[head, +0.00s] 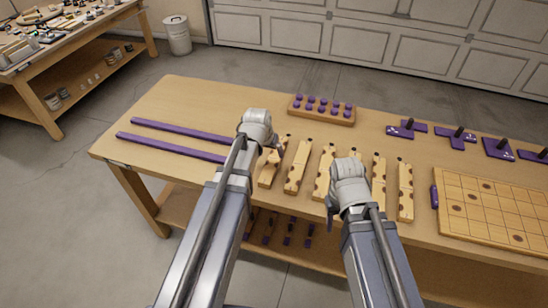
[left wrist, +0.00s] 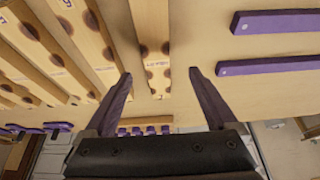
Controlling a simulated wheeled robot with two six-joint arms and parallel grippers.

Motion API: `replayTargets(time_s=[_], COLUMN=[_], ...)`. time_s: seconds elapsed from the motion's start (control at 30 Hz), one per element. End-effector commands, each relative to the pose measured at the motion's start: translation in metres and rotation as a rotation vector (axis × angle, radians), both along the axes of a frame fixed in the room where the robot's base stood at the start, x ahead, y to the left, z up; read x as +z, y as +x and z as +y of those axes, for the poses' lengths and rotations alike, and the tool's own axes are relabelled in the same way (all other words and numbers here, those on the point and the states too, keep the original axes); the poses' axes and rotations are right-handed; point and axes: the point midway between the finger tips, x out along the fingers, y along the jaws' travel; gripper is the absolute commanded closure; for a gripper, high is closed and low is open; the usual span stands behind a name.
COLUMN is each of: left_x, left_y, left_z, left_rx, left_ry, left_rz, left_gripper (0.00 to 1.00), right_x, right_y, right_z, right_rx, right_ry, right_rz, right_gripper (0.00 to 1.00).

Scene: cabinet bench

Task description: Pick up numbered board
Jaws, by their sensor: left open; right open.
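Several long wooden boards with dark spots lie in a row on the bench. The leftmost board (head: 269,170) is partly behind my left gripper (head: 268,143). In the left wrist view, one board (left wrist: 155,50) with small printed marks runs between the open fingers of my left gripper (left wrist: 160,75), which do not touch it. How high the fingers are above it I cannot tell. Another board (head: 297,167) lies just to the right. My right gripper (head: 343,190) hangs over the row's middle; its fingers are mostly hidden, and part of a board is covered by it.
Two purple bars (head: 175,147) lie at the left of the bench (head: 170,100). A wooden block with purple pegs (head: 322,110) stands at the back. Purple pieces with black knobs (head: 458,138) and a gridded wooden board (head: 490,210) are at the right.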

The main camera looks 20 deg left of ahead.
Motion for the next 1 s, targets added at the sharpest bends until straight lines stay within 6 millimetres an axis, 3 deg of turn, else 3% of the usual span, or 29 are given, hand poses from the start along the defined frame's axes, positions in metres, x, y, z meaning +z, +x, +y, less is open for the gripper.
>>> replayTargets(time_s=[0.4,0.67,1.0], left_x=[-0.025,-0.028,-0.064], left_y=[0.009,0.012,0.030], left_z=[-0.001,-0.002,-0.008], left_rx=[-0.001,-0.002,-0.002], left_ry=[0.000,0.001,0.001], left_rz=[0.000,0.000,0.001], left_gripper=[0.09,0.09,0.09], right_x=[-0.025,-0.028,-0.063], right_y=[0.000,0.000,0.000], right_z=[0.000,0.000,0.000], right_rx=[0.000,0.000,0.000], right_ry=[0.000,0.000,0.000], right_rz=[0.000,0.000,0.000], right_gripper=[0.50,0.50,0.50])
